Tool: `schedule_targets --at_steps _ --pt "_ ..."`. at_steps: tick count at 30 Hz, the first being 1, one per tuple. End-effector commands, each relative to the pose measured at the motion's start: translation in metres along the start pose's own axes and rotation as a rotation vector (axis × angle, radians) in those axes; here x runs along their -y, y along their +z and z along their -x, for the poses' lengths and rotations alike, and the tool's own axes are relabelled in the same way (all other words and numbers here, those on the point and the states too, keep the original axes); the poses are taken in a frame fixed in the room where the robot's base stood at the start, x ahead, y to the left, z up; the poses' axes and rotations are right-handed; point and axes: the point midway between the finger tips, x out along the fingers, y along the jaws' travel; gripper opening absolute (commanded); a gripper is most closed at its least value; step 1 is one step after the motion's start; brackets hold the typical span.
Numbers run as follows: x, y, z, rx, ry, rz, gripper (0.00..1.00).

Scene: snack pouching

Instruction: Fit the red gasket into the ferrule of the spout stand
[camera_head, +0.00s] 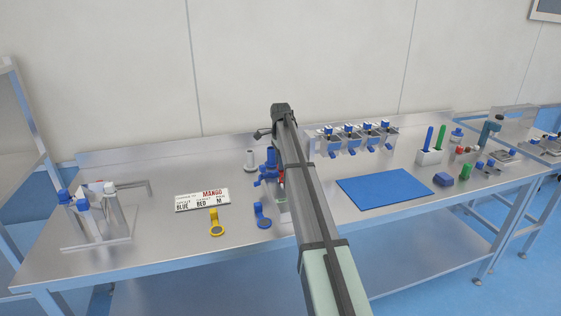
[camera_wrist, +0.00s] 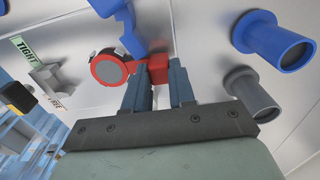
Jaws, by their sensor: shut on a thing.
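In the wrist view, my gripper (camera_wrist: 160,82) is shut on the red tab of the red gasket (camera_wrist: 158,68). The arm hides my fingers there. I cannot make out the ferrule clearly.
A blue cylinder (camera_wrist: 275,42) and a grey one (camera_wrist: 250,88) stand close to the right in the wrist view. A label card (camera_head: 203,200) is left; a blue mat (camera_head: 385,189) is right.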

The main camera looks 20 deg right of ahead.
Motion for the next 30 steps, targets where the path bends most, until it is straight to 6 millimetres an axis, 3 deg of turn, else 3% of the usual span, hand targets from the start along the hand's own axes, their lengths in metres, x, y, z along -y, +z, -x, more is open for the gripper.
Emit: schedule_targets --at_steps 9,10,19,30 --pt "0.0 0.0 -0.0066 0.0 0.0 0.0 0.0" --pt "0.0 0.0 -0.0068 0.0 -0.001 0.0 0.25" --pt "0.0001 0.0 -0.0066 0.0 0.0 0.0 0.54" --pt "0.0005 0.0 -0.0003 0.0 -0.001 0.0 0.54"
